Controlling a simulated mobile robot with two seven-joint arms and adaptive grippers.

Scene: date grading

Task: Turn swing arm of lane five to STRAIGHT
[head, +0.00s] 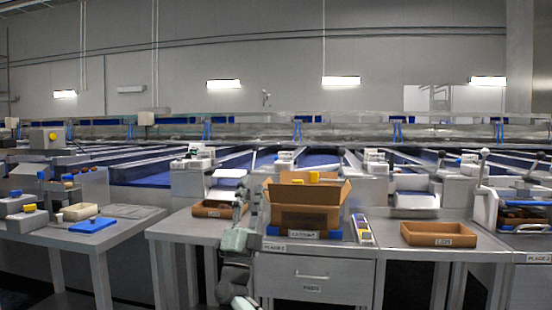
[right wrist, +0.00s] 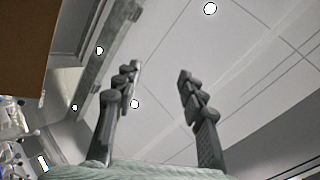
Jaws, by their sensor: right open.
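Several sorting lanes with blue beds run across the back in the head view, one of them the blue lane bed (head: 150,172) at the left. Blue upright parts, such as the blue stand (head: 297,132), stand along the far rail. I cannot tell which lane is five or make out its swing arm's position. My right gripper (head: 248,190) points upward just left of the cardboard box. In the right wrist view my right gripper (right wrist: 160,72) is open and empty, with its fingers apart against the ceiling. My left gripper is not in view.
An open cardboard box (head: 306,218) stands on the middle bench, close to my right arm. Brown trays lie at its left (head: 212,210) and at its right (head: 438,234). A blue item (head: 92,226) lies on the left table. A gap separates the left and middle tables.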

